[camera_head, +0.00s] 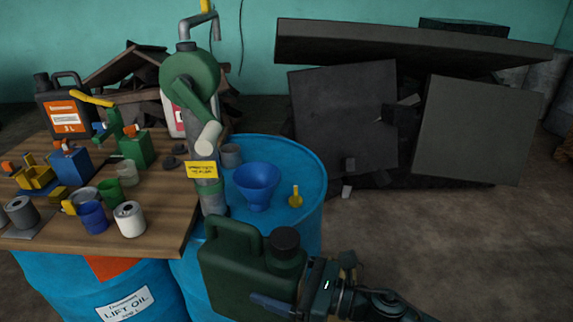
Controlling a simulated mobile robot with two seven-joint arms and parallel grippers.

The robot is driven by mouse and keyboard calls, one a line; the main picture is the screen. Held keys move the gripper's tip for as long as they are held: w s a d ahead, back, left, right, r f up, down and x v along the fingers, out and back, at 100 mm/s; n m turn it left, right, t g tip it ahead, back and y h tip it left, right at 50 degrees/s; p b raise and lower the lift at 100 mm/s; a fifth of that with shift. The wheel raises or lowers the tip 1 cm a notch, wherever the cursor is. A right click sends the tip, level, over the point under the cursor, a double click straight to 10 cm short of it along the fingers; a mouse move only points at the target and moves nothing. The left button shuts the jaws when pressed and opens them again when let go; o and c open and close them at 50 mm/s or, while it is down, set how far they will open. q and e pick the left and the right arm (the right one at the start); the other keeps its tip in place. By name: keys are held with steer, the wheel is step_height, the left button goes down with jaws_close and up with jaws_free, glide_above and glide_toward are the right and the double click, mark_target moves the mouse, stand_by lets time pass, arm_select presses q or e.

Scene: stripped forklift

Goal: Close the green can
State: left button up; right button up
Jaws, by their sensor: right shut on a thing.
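A dark green can (232,278) with a loop handle stands at the bottom centre, in front of the blue drum. A black cap (285,241) sits at its top right, over the mouth; I cannot tell how tightly it is seated. My right gripper (280,302) comes in from the lower right and is shut on the can's lower right side. One finger shows across the can's front; the other is hidden. The can's bottom is cut off by the picture edge. My left gripper is not in view.
A blue drum (307,178) carries a blue funnel (257,184), a small yellow item (296,197) and a grey-green pump (190,75). A wooden table (165,229) at left holds several cups, tools and a dark canister (62,108).

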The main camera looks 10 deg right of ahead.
steer(key=s+d+r+m+t+h, duration=0.1)
steer(key=d+r+m+t+h, duration=0.1)
steer(key=d+m+t+h, duration=0.2)
steer(key=s+d+r+m+t+h, duration=0.1)
steer(key=d+r+m+t+h, duration=0.1)
steer(key=d+m+h, duration=0.5)
steer(key=shift+s+r+t+h, duration=0.25)
steer(key=shift+t+h, duration=0.65)
steer(key=shift+h, duration=1.1)
